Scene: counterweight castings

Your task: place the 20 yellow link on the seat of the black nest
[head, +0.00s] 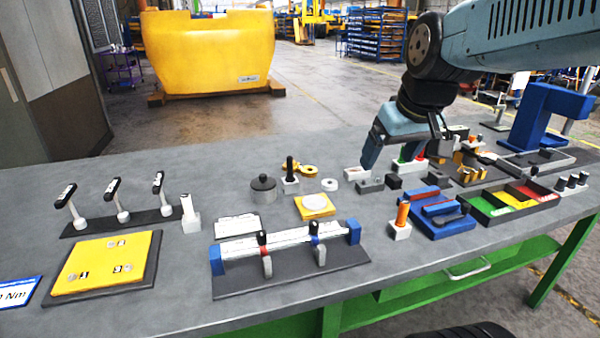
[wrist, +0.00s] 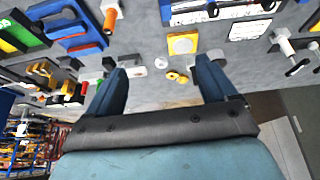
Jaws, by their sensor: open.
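A small yellow link (head: 306,169) with two rounded lobes lies on the grey bench, just behind a white post with a black handle. It also shows in the wrist view (wrist: 177,77), between my fingers in the picture; its number is too small to read. I cannot tell which, if either, is the black nest. My gripper (head: 404,152) is open and empty above the bench; its two blue fingers show in the wrist view (wrist: 161,66).
A white ring (head: 329,185), a grey round pot (head: 263,188) and a yellow plate with a pale disc (head: 315,206) stand near the link. A blue fixture (head: 437,217), coloured bins (head: 510,202) and a blue press (head: 552,115) are at right. Bare bench lies at back left.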

